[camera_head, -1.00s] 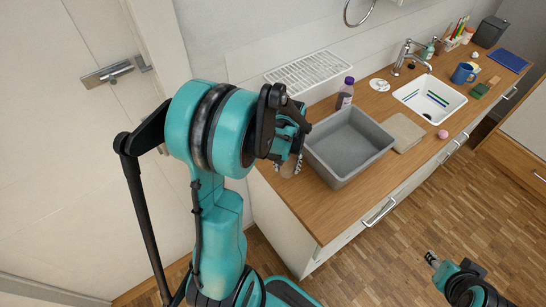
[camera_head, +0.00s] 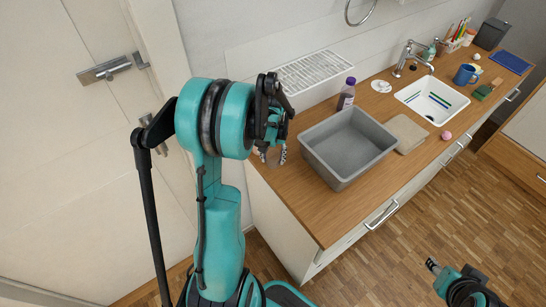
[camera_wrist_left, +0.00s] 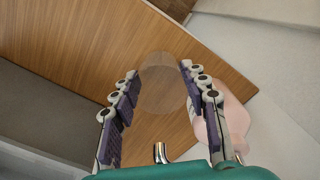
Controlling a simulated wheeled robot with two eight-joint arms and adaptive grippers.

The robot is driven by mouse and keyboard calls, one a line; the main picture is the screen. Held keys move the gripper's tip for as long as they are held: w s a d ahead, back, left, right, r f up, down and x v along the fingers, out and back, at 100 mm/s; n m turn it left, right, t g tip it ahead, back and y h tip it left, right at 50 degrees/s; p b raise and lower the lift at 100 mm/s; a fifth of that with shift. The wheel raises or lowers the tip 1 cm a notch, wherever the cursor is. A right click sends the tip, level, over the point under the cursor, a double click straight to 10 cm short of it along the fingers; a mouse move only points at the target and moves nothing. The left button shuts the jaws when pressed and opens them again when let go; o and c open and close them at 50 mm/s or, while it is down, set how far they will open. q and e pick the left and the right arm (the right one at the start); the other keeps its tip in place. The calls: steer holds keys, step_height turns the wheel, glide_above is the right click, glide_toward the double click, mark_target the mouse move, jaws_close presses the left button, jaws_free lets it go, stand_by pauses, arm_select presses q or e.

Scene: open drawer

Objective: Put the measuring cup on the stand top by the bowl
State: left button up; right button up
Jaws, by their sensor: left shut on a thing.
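The measuring cup (camera_wrist_left: 160,88) is a see-through round vessel between the two fingers of my left gripper in the left wrist view. My left gripper (camera_head: 273,156) is shut on it, above the near left end of the wooden counter top (camera_head: 296,200). In the head view the cup is mostly hidden by the fingers and hard to make out. A pale pink rounded thing (camera_wrist_left: 236,118) shows behind one finger in the wrist view; I cannot tell if it is the bowl. My right gripper (camera_head: 434,266) is low at the right, away from the counter, its jaws unclear.
A grey tub (camera_head: 345,170) stands on the counter right of my left gripper. Beyond it are a purple bottle (camera_head: 347,94), a folded cloth (camera_head: 407,133), a white sink (camera_head: 431,108) and a blue mug (camera_head: 465,74). A draining rack (camera_head: 314,72) lies behind.

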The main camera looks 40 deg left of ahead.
arm_select(q)
steer(key=shift+f, duration=0.1)
steer(key=o, duration=0.7)
steer(key=shift+o, duration=0.2)
